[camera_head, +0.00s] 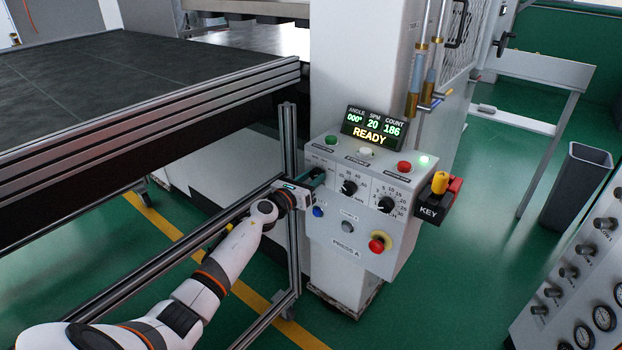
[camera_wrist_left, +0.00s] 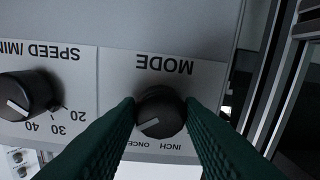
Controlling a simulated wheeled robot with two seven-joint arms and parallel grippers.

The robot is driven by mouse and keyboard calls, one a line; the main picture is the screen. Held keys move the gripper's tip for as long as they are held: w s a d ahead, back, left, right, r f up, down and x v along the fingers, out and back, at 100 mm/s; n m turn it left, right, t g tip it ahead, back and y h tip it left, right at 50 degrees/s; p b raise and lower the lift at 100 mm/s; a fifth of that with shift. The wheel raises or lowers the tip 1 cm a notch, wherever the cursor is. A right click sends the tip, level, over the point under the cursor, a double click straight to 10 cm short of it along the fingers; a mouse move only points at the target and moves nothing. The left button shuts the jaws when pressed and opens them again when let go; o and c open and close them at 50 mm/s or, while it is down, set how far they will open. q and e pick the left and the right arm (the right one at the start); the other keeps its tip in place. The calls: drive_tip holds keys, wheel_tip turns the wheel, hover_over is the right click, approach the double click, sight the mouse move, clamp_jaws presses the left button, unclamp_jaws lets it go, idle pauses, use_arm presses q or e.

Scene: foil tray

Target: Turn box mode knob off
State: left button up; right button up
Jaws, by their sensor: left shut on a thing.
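The grey control box (camera_head: 360,252) stands on a white column with the label PRESS A. Its round black mode knob (camera_wrist_left: 158,112) shows in the left wrist view under the upside-down word MODE. The knob's white line points to the lower left of that view, on the ONCE side of the INCH and ONCE labels. My left gripper (camera_head: 317,180) reaches the left part of the box front; it is shut on the mode knob, one dark ribbed finger on each side. My right gripper is not in view.
A black speed knob (camera_wrist_left: 28,95) sits beside the mode knob. The box also carries a dial (camera_head: 386,204), a red stop button (camera_head: 378,243), a key switch (camera_head: 439,184) and a READY display (camera_head: 368,128). An aluminium frame post (camera_head: 291,230) stands close to my left arm.

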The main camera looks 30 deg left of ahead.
use_arm(q)
drive_tip(key=n+p, duration=0.2)
drive_tip(key=n, duration=0.3)
drive_tip(key=shift+r+n, duration=0.1)
drive_tip(key=shift+n, duration=0.3)
drive_tip(key=n+p, duration=0.2)
drive_tip(key=n, duration=0.4)
drive_tip(key=n+p, duration=0.1)
drive_tip(key=n, duration=0.4)
drive_tip(key=shift+h+p, duration=0.3)
drive_tip(key=n+p, duration=0.1)
drive_tip(key=n, duration=0.4)
drive_tip(key=shift+n, duration=0.4)
drive_tip(key=o, duration=1)
